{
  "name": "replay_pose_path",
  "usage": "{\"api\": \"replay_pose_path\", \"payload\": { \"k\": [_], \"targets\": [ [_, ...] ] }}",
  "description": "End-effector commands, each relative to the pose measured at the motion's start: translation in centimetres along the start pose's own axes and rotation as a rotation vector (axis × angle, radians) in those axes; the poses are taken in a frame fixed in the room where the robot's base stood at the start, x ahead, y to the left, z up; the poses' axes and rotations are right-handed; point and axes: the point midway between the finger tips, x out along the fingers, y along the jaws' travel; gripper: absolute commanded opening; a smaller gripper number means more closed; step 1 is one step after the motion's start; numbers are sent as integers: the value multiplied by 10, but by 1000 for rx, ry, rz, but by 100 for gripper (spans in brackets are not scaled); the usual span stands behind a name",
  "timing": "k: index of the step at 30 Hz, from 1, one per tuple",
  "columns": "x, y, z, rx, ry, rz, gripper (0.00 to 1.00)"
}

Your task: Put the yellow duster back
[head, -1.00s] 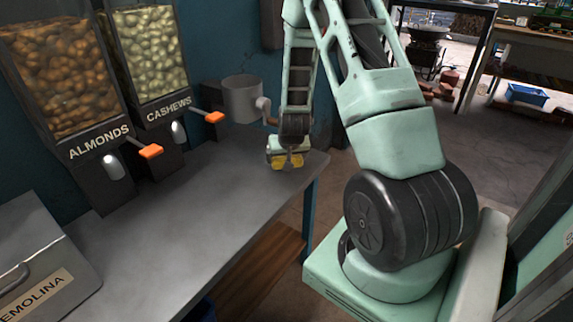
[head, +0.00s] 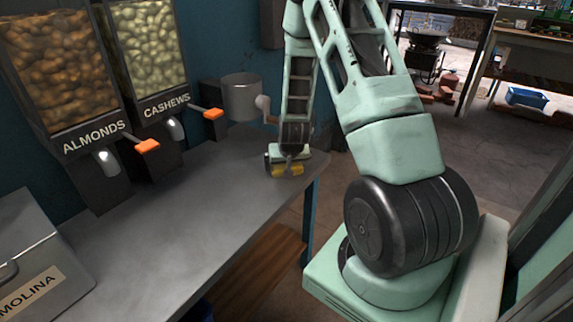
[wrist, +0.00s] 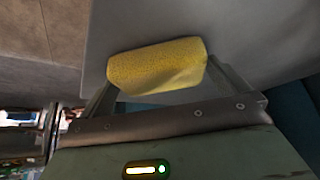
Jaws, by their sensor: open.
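The yellow duster (wrist: 157,66) is a rough, spongy yellow block in the wrist view, at the far end of the table. It lies across the space between the fingertips of my gripper (wrist: 165,84). The fingers are open, one at each end of the duster; I cannot tell whether they touch it. In the head view my gripper (head: 286,171) points down just over the tabletop near its far right corner. Only bits of yellow (head: 279,171) show there around the fingers, the rest being hidden by the gripper.
The grey table (head: 190,205) is mostly clear. Along its wall side stand the almonds dispenser (head: 70,75) and cashews dispenser (head: 150,50) with orange levers, and a metal pot with a crank (head: 240,97) near my gripper. A semolina box (head: 35,255) stands at the near left.

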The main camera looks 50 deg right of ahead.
Motion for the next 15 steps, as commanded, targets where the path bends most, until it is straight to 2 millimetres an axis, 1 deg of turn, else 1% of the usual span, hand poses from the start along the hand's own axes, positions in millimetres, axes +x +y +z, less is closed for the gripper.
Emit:
{"api": "replay_pose_path", "payload": {
  "k": [5,12,15],
  "targets": [
    [-27,-1,-2,-2,3,-1,100],
    [-78,-1,-2,-2,5,-1,100],
    [-95,0,-1,-1,3,-1,100]
  ]
}}
